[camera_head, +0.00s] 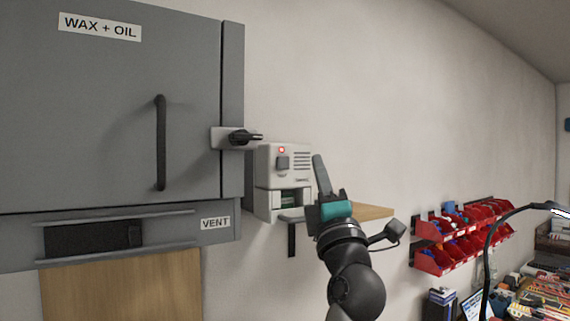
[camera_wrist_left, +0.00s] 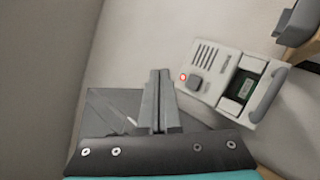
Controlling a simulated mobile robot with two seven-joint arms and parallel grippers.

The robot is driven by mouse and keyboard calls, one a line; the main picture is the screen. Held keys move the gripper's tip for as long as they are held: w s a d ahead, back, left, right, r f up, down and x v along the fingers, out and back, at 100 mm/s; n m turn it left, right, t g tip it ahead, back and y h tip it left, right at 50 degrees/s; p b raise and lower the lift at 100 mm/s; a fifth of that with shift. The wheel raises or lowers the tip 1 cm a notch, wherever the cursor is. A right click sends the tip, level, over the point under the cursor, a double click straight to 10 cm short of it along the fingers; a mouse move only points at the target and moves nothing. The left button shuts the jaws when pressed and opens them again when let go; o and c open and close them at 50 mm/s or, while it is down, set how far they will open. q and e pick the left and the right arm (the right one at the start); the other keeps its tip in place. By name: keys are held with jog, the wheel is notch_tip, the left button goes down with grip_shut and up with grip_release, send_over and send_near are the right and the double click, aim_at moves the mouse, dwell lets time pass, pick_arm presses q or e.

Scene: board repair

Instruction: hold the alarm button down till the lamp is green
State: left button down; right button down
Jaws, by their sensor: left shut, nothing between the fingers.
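A white alarm box (camera_head: 300,178) is mounted on the wall just right of the grey cabinet. In the left wrist view the box (camera_wrist_left: 229,67) lies right of the fingers, with the red lamp (camera_wrist_left: 182,77) and the button (camera_wrist_left: 196,83) facing me. My left gripper (camera_head: 318,160) is shut and empty, its fingers pointing up, to the right of the box. Its closed fingertips (camera_wrist_left: 158,74) show apart from the button. My right gripper is not seen.
The grey cabinet (camera_head: 90,100) fills the left, with a dark handle (camera_head: 161,143) and a protruding latch (camera_head: 240,137) close to the box. A wooden shelf (camera_head: 372,211) is behind my wrist. Red bins (camera_head: 437,260) hang farther right. The wall above is clear.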

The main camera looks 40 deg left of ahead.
aim_at(290, 168)
pick_arm(q)
jog(key=w+a, duration=0.3)
jog(key=a, duration=0.4)
jog(key=shift+a, duration=0.35)
jog(key=shift+w, duration=0.1)
dwell(1.7)
jog(key=shift+w+a, duration=0.1)
jog(key=shift+a, duration=0.25)
jog(key=shift+w+a, duration=0.2)
jog(key=shift+a, duration=0.25)
dwell(2.1)
jog(key=shift+d, duration=0.15)
dwell(1.5)
jog(key=shift+s+d+p, duration=0.35)
jog(key=shift+d+p, duration=0.25)
jog(key=shift+d, duration=0.05)
